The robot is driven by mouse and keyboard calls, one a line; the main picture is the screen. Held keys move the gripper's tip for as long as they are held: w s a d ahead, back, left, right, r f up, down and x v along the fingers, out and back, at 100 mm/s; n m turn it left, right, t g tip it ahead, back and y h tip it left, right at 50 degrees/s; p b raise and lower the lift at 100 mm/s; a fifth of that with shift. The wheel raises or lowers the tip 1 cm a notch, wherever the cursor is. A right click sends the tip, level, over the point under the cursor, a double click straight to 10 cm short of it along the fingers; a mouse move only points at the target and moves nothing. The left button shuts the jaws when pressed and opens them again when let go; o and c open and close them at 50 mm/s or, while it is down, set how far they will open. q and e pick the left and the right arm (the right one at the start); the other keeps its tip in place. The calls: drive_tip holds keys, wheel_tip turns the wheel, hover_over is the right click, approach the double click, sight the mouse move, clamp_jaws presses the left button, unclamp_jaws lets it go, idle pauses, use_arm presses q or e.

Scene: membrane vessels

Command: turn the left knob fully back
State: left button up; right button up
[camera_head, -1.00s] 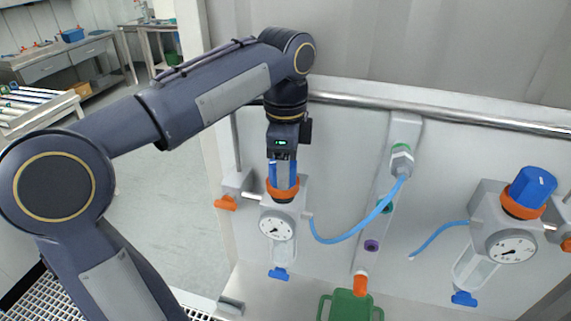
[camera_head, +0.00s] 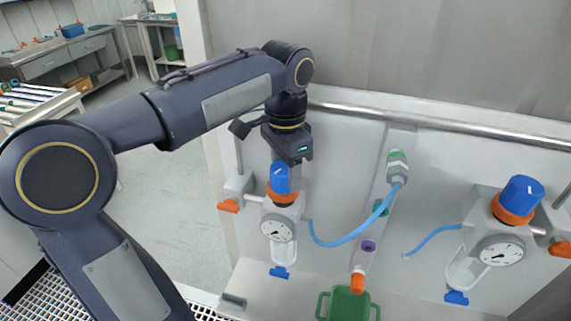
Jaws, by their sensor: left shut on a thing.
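The left knob (camera_head: 279,178) is blue and sits in an orange collar (camera_head: 283,198) on top of the left regulator, above its round dial (camera_head: 278,229). My left gripper (camera_head: 281,167) comes down over the knob from above and is shut on it. The fingers are partly hidden by the wrist and the knob. The regulator body stays upright on the panel. My right gripper is not in view.
A second blue knob (camera_head: 522,194) tops the right regulator. A blue hose (camera_head: 352,237) runs from the left regulator to the middle fitting. A metal rail (camera_head: 430,125) crosses above. A green container (camera_head: 346,304) stands below the middle fitting.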

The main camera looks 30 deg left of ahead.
sight(285, 166)
use_arm(q)
drive_tip(key=n+p, duration=0.1)
drive_tip(key=n, duration=0.4)
drive_tip(key=shift+a, duration=0.1)
drive_tip(key=shift+n, duration=0.3)
idle(0.4)
drive_tip(key=o, duration=1)
drive_tip(key=shift+r, duration=0.1)
wheel_tip(285, 166, up, 8)
drive_tip(key=shift+f, duration=0.2)
drive_tip(key=s+d+f+n+t+h+b, duration=0.1)
drive_tip(key=s+d+f+t+h, duration=0.1)
drive_tip(key=s+f, duration=0.6)
drive_tip(key=s+d+f+n+t+h+b, duration=0.1)
drive_tip(key=s+d+f+t, duration=0.1)
drive_tip(key=s+f, duration=0.6)
wheel_tip(285, 166, down, 4)
drive_tip(key=shift+s+r+t+h, duration=0.2)
drive_tip(key=shift+s+t+h, duration=0.2)
drive_tip(key=shift+t, duration=0.4)
